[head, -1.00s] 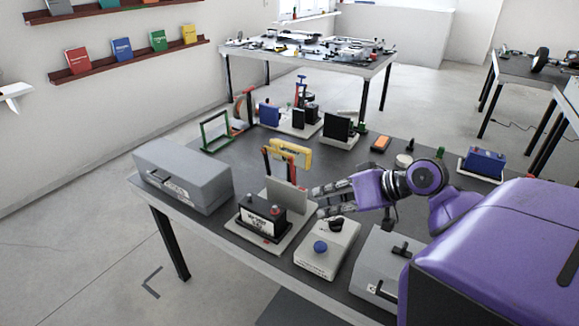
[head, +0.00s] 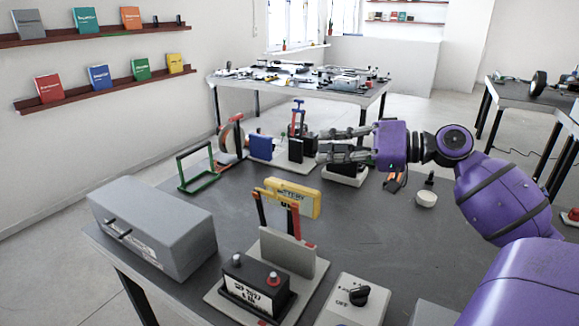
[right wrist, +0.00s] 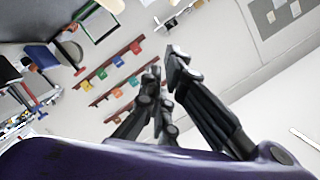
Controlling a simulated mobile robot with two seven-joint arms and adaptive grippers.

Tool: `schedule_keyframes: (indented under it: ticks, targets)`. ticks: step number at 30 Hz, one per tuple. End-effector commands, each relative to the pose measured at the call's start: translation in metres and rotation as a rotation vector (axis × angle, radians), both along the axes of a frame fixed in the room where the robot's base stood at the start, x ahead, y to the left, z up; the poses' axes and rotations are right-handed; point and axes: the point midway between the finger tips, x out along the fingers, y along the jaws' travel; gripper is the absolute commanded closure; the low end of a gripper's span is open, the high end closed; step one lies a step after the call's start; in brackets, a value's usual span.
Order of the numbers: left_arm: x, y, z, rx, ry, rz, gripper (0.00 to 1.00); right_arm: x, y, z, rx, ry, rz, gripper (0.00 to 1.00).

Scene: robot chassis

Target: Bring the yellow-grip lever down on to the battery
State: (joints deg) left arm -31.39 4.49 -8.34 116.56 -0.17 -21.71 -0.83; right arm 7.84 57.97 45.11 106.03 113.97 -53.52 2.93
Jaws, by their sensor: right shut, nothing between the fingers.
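The yellow-grip lever (head: 297,200) stands raised, its red-tipped arms rising beside an upright grey plate (head: 285,252). The black battery (head: 253,286) with a white label and two terminals sits on the light base in front of that plate, below the lever. My right gripper (head: 319,145) is shut and empty, above the table's far part, beyond the lever and apart from it. Its dark fingers also show in the right wrist view (right wrist: 165,68), pointing towards the wall shelves. My left gripper is in neither view.
A grey box (head: 155,232) stands left of the battery base. A switch box (head: 352,303) with a black knob stands to its right. A green frame (head: 196,168) and a blue block (head: 261,147) stand farther back.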

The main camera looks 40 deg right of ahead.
Motion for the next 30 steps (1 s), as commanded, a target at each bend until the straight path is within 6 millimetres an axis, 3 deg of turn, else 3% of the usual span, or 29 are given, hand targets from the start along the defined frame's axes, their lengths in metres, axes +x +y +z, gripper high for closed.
schedule_keyframes:
  ticks: [11,19,30]
  targets:
    - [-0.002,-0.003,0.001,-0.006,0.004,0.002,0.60,0.064,0.043,-0.014,-0.001,0.001,0.002,1.00]
    - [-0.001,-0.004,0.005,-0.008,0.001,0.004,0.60,0.052,0.064,-0.037,-0.001,0.001,0.000,1.00]
    - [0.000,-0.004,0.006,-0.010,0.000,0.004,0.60,0.051,0.067,-0.041,0.000,0.001,-0.001,1.00]
